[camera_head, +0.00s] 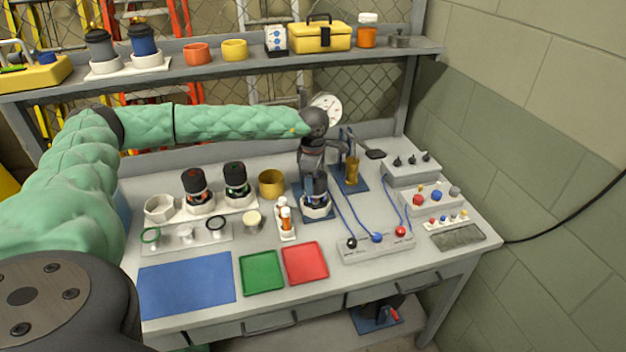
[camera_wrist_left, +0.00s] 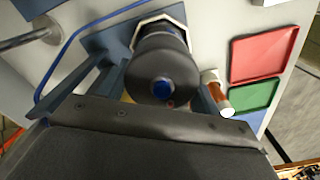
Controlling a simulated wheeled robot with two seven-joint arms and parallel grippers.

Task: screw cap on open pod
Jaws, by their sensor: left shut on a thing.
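My left gripper (camera_head: 317,186) points down over the white holder (camera_head: 317,210) on a blue base plate, right of the table's middle. It is shut on a dark round cap (camera_wrist_left: 160,65) with a blue centre, which shows between the fingers in the left wrist view. The cap is upright over the holder, whose pale angular rim (camera_wrist_left: 160,20) shows behind it. The pod body beneath is mostly hidden, so I cannot tell how the cap sits on it. Two other dark-topped pods, one with red (camera_head: 196,188) and one with green (camera_head: 237,180), stand in white holders to the left. My right gripper is not in view.
A cable panel (camera_head: 376,246) and control boxes (camera_head: 430,197) are to the right.

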